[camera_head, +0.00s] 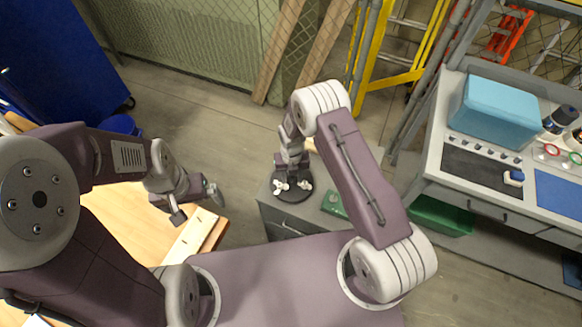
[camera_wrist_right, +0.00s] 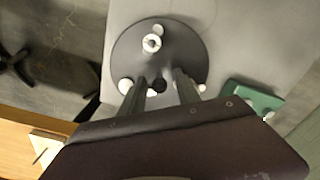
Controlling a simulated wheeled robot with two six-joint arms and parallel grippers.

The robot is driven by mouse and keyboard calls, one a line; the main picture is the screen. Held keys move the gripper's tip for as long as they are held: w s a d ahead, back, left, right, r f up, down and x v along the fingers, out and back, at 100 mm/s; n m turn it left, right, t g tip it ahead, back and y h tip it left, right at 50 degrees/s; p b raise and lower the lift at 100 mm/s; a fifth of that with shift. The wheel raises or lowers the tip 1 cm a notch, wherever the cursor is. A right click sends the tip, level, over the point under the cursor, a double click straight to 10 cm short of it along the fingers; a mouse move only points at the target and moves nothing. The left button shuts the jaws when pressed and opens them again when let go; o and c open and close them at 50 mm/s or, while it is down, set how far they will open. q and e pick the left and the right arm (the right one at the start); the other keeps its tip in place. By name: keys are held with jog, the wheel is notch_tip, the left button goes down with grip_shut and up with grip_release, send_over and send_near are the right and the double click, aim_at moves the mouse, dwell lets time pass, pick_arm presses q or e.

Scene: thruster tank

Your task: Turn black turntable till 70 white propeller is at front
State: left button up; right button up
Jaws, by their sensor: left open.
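The black turntable (camera_wrist_right: 183,48) is a round disc on a grey cabinet top. It also shows in the head view (camera_head: 292,195), below my right gripper (camera_head: 291,166). White propellers sit around it: one (camera_wrist_right: 152,42) on the far side in the right wrist view, one (camera_wrist_right: 126,86) at left, one (camera_wrist_right: 201,88) at right. Their number marks cannot be read. A small black knob (camera_wrist_right: 158,85) shows between the fingers of the right gripper (camera_wrist_right: 160,78), which are apart and seem not to touch it. My left gripper (camera_head: 197,204) is open and empty over the wooden table's edge.
A green object (camera_wrist_right: 252,97) lies on the grey cabinet (camera_wrist_right: 225,30) right of the turntable. A wooden table (camera_head: 118,185) stands at left. A workbench with a light-blue box (camera_head: 497,112) stands at right.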

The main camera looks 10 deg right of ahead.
notch_tip(320, 180, up, 9)
jog(key=p, duration=0.7)
jog(key=shift+w+r, duration=0.1)
jog(key=shift+r, duration=0.05)
dwell(0.4)
